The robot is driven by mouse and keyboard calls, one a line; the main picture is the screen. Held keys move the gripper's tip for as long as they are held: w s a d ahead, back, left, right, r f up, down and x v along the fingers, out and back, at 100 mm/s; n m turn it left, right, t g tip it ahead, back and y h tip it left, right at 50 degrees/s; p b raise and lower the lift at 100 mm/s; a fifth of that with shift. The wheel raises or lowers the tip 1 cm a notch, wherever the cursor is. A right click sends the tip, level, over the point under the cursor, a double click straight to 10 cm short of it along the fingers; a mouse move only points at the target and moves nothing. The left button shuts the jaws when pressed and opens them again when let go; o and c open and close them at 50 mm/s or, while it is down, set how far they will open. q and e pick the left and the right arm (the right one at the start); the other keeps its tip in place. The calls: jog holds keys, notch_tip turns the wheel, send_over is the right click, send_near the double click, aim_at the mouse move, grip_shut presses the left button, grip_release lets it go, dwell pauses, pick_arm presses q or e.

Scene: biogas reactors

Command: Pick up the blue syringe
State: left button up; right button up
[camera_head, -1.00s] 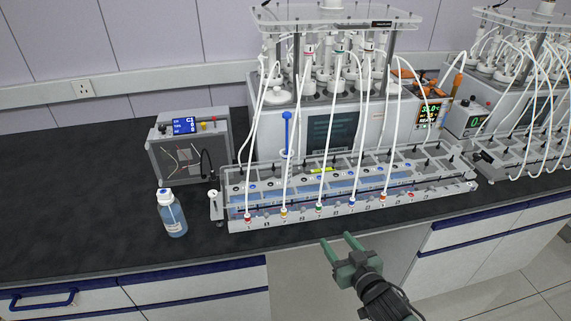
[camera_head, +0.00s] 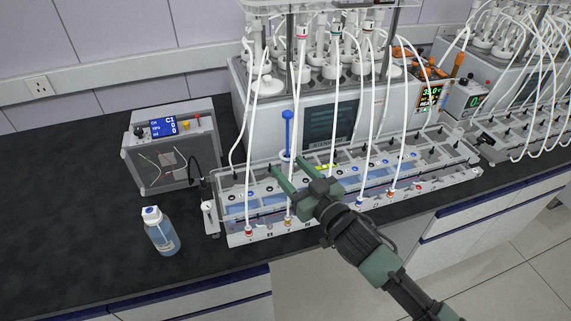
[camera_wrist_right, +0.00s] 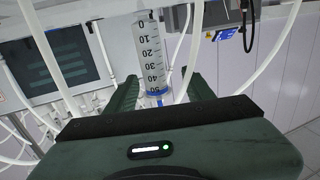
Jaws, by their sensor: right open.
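The blue syringe (camera_head: 288,130) stands upright at the back of the long clear rack. Its blue plunger points up, and its lower part is hidden behind my right gripper and the rack in the head view. In the right wrist view its clear barrel (camera_wrist_right: 151,50) with black scale marks shows between and beyond the fingers. My right gripper (camera_head: 285,168) is open, with its green fingers pointing at the syringe just below the plunger. In the right wrist view the gripper (camera_wrist_right: 159,82) has a finger on each side of the barrel's line; contact cannot be told. My left gripper is not in view.
White tubes (camera_head: 333,115) hang from the reactor unit down to the rack (camera_head: 440,182), close to my right gripper. A blue-liquid bottle (camera_head: 160,232) and a grey control box (camera_head: 172,150) stand to the left. The dark counter (camera_head: 70,220) is clear at far left.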

aim_at(282, 156)
jog(key=shift+r+p+x, duration=0.2)
jog(key=shift+p+x, duration=0.3)
jog(key=shift+x, duration=0.7)
jog(key=w, duration=0.2)
jog(key=shift+w+a+f+p, duration=0.15)
jog(key=shift+w+a+p, duration=0.15)
jog(key=shift+a+p, duration=0.1)
jog(key=shift+w+a, duration=0.2)
jog(key=shift+w, duration=0.05)
jog(key=shift+w+a+f, duration=0.1)
grip_shut()
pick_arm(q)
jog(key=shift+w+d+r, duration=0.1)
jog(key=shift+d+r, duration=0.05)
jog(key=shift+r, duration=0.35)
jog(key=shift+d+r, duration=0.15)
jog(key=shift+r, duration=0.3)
